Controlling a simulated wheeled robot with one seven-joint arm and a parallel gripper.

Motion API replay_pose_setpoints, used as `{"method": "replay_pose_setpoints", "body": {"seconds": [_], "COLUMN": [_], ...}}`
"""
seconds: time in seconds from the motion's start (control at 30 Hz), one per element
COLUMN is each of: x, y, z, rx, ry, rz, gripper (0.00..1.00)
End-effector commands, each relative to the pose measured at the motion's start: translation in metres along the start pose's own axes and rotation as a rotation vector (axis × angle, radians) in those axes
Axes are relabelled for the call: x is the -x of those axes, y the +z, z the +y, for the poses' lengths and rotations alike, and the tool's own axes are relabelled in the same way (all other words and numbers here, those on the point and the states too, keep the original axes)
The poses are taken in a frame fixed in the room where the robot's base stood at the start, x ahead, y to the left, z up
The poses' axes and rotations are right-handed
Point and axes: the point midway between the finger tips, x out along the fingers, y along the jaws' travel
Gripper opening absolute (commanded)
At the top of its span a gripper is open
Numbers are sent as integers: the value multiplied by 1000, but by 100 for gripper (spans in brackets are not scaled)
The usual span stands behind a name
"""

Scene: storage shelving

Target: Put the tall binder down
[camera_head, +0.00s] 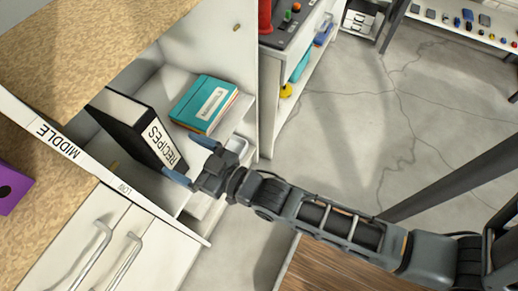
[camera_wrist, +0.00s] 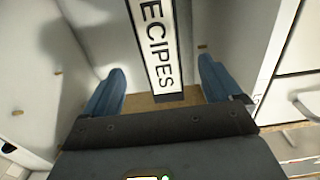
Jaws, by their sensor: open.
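The tall binder is black with a white spine label reading RECIPES (camera_head: 137,127). It stands on a shelf inside the white cabinet, tilted in the head view. In the wrist view the binder's spine (camera_wrist: 159,48) shows between my fingers, with a gap on each side. My gripper (camera_head: 190,159) is at the shelf's front, facing the spine. Its blue fingertips (camera_wrist: 160,90) are spread wide and hold nothing. The binder's lower end meets a brown shelf surface in the wrist view. Its far end is out of that view.
Teal and orange books (camera_head: 203,104) lie flat right of the binder. The MIDDLE-labelled shelf edge (camera_head: 95,165) runs along the left. A purple binder (camera_head: 10,187) is at the far left. White drawers with handles (camera_head: 115,250) are below.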

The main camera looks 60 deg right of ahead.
Motion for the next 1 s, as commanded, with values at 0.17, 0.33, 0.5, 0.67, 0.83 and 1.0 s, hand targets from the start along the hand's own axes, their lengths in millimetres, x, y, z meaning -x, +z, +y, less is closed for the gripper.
{"method": "replay_pose_setpoints", "body": {"seconds": [0.17,0.33,0.5,0.67,0.83,1.0], "x": [14,73,146,204,248,269], "y": [0,-6,-28,-60,-98,-124], "z": [0,0,5,11,17,20], "rx": [-3,-14,-18,-17,-10,-3], "ry": [1,4,9,10,5,1], "rz": [-12,-59,-122,-180,-233,-264], "gripper": [92,92,92,92,92,92]}}
